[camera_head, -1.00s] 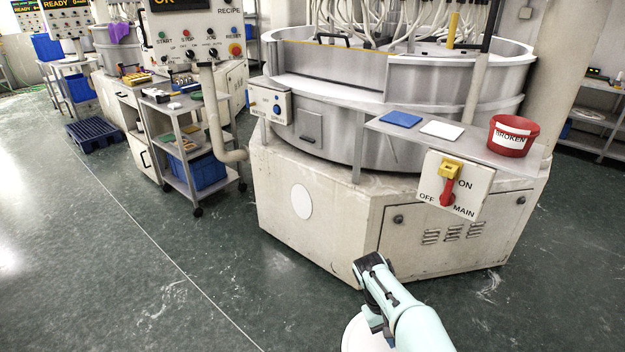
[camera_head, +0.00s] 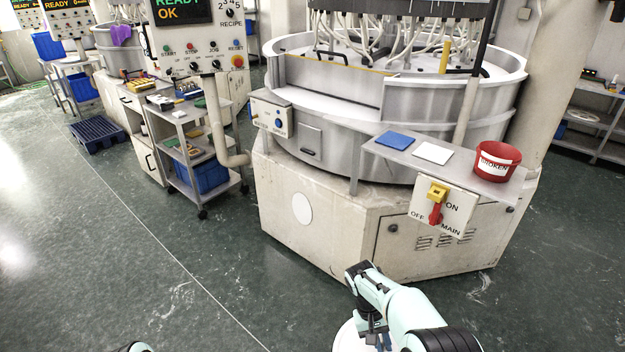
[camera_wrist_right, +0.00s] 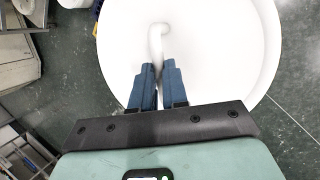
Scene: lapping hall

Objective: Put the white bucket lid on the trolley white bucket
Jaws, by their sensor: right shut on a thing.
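The white bucket lid (camera_wrist_right: 215,45) is a large round white disc that fills much of the right wrist view, with a raised white handle (camera_wrist_right: 157,38) in its middle. My right gripper (camera_wrist_right: 158,70) has its two blue fingers shut on that handle. In the head view the lid (camera_head: 346,340) shows only partly at the bottom edge, below my right gripper (camera_head: 376,336) and over the floor. I see no white bucket in any view. My left gripper is out of view; only a small piece of my left arm shows at the bottom edge.
A large lapping machine (camera_head: 340,215) stands ahead, with a shelf (camera_head: 460,172) carrying a red bucket (camera_head: 497,161) marked BROKEN. A grey trolley (camera_head: 183,112) with a blue crate (camera_head: 203,175) stands at left. A blue pallet (camera_head: 97,133) lies farther back. The floor at left is clear.

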